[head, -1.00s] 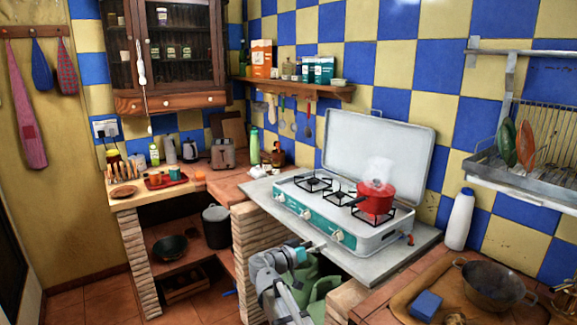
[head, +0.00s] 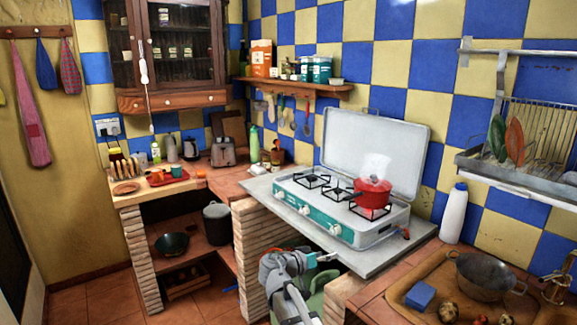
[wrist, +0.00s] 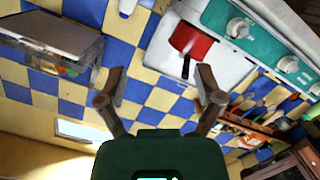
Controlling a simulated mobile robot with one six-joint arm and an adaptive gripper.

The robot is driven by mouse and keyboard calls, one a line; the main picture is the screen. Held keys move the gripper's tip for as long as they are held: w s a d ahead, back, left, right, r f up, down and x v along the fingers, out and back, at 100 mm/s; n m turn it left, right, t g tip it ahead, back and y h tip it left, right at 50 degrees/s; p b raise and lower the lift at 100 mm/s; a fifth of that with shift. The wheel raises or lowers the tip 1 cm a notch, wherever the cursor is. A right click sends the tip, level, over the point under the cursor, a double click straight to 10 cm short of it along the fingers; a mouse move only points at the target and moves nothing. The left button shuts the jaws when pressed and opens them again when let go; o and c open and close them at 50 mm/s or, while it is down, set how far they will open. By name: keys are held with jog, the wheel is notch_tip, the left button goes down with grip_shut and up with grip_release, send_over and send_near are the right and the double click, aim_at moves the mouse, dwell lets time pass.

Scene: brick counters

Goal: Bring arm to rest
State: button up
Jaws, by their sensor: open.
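My arm (head: 285,268) is folded low in front of the brick counter, below the stove's front edge. In the wrist view my gripper (wrist: 159,74) has its two fingers spread wide with nothing between them. A red pot (wrist: 191,42) and the stove's teal front (wrist: 235,22) show beyond the fingers. In the head view the red pot (head: 373,192) sits on the right burner of the open-lidded camping stove (head: 308,205). The gripper's fingers are hard to make out in the head view.
The grey stove slab (head: 392,245) lies close above my arm. The tiled floor (head: 105,297) at the left is open.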

jog(key=s+d+f+n+g+y, duration=0.2)
jog(key=s+d+f+g+y, duration=0.4)
jog(key=f, duration=0.4)
jog(key=s+f+n+g+y, duration=0.1)
jog(key=s+f+n+y, duration=0.1)
jog(key=s+f+y, duration=0.3)
jog(key=s+f+n+g+y, duration=0.1)
jog(key=s+y, duration=0.1)
jog(key=s, duration=0.4)
jog(key=s+f+b, duration=0.3)
jog(key=f+b, duration=0.7)
notch_tip(320, 180, up, 18)
jog(key=p, duration=1.8)
jog(key=shift+s+r+n+g+y, duration=0.2)
jog(key=shift+s+n+g+y, duration=0.1)
jog(key=shift+g, duration=0.1)
jog(key=shift+w, duration=0.1)
